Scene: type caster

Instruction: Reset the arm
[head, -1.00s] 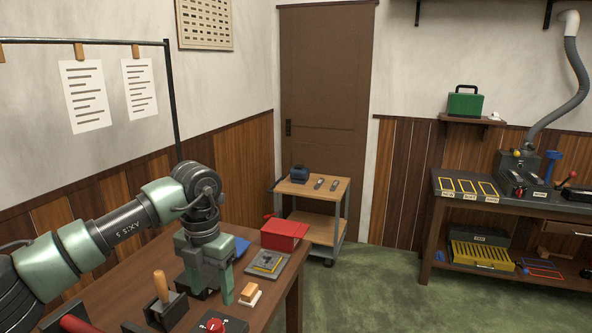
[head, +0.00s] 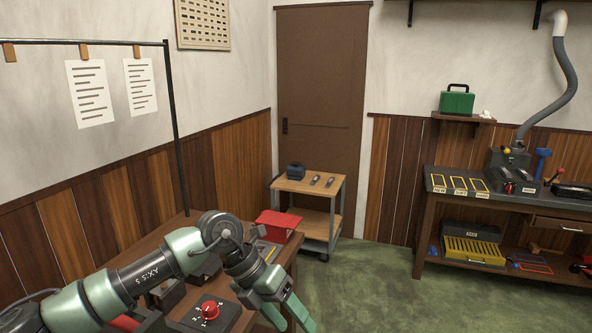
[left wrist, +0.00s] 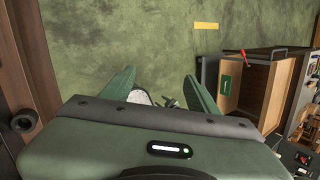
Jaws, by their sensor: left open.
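My left arm comes in from the left in the head view. Its green left gripper (head: 289,316) hangs past the right edge of the wooden table (head: 150,240), pointing down and to the right. In the left wrist view the two green fingers (left wrist: 160,92) are spread apart, with the green floor behind them and nothing held between them. My right gripper is not in view.
A red box (head: 279,226) and a box with a red knob (head: 208,310) are on the table near my arm. A wooden cart (head: 310,186) stands behind. A dark workbench (head: 520,205) is at right. Green floor (head: 390,285) between is clear.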

